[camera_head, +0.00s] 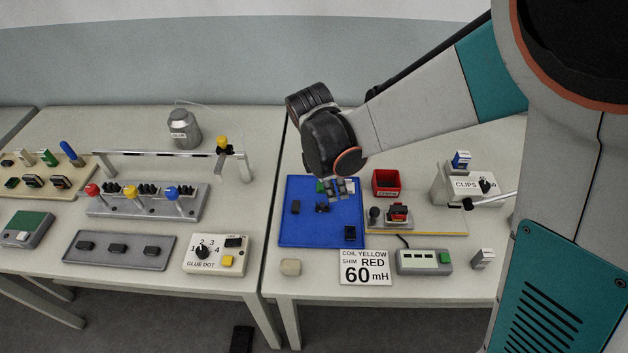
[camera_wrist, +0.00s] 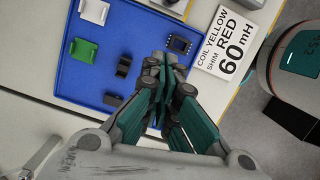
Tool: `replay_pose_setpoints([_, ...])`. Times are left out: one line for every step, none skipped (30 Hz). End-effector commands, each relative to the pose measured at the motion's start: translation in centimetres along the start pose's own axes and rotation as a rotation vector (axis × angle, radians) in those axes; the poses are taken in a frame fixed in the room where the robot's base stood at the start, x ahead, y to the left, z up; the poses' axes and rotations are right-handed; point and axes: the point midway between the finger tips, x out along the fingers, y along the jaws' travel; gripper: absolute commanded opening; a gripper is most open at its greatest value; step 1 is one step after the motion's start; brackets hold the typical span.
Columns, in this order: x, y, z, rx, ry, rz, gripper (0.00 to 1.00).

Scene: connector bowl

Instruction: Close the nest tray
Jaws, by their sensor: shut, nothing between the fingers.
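My gripper (camera_head: 342,190) is shut and empty, pointing down over the blue tray (camera_head: 290,228). In the wrist view its fingers (camera_wrist: 163,65) are together above the same blue tray (camera_wrist: 75,80); I cannot tell whether they touch it. No part is clearly labelled as the nest tray. A small fixture with a red and black block (camera_head: 398,213) and a dark round knob (camera_head: 375,214) stands on a beige board (camera_head: 430,222) right of the blue tray. Whether it has a tray that stands open is too small to tell.
Small black, green and white parts lie on the blue tray. A red bin (camera_head: 386,182), a CLIPS box (camera_head: 468,187), a sign (camera_head: 365,268) and a meter box (camera_head: 423,262) stand nearby. The left table holds a lever rack (camera_head: 150,205) and a glue dot box (camera_head: 217,254).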

Motion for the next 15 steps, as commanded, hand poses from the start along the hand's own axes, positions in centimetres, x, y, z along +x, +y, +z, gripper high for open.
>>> replay_pose_setpoints([1.1,0.0,0.0,0.001,0.0,0.0,0.0])
replay_pose_setpoints([1.7,0.0,0.0,0.002,0.0,0.0,0.0])
replay_pose_setpoints([2.5,0.0,0.0,0.002,0.0,0.0,0.0])
replay_pose_setpoints([3.1,0.0,0.0,0.002,0.001,0.001,0.0])
replay_pose_setpoints([3.7,0.1,0.0,0.002,0.001,0.001,0.0])
replay_pose_setpoints([4.5,0.0,0.0,0.002,0.001,0.001,0.0])
replay_pose_setpoints([5.1,0.0,0.0,0.002,0.001,0.001,0.0])
replay_pose_setpoints([5.7,0.1,0.0,0.003,0.001,0.001,0.0])
replay_pose_setpoints([6.5,0.0,0.0,0.003,0.001,0.001,0.0])
replay_pose_setpoints([7.1,0.1,0.0,0.003,0.001,0.001,0.0])
replay_pose_setpoints([7.7,0.1,0.0,0.003,0.001,0.001,0.0])
replay_pose_setpoints([8.4,0.1,0.0,0.003,0.001,0.001,0.0])
replay_pose_setpoints([8.9,0.1,0.0,0.003,0.001,0.001,0.0])
replay_pose_setpoints([8.7,0.0,0.8,0.006,0.001,0.001,0.0])
replay_pose_setpoints([8.8,0.0,1.5,0.006,0.001,0.001,0.0])
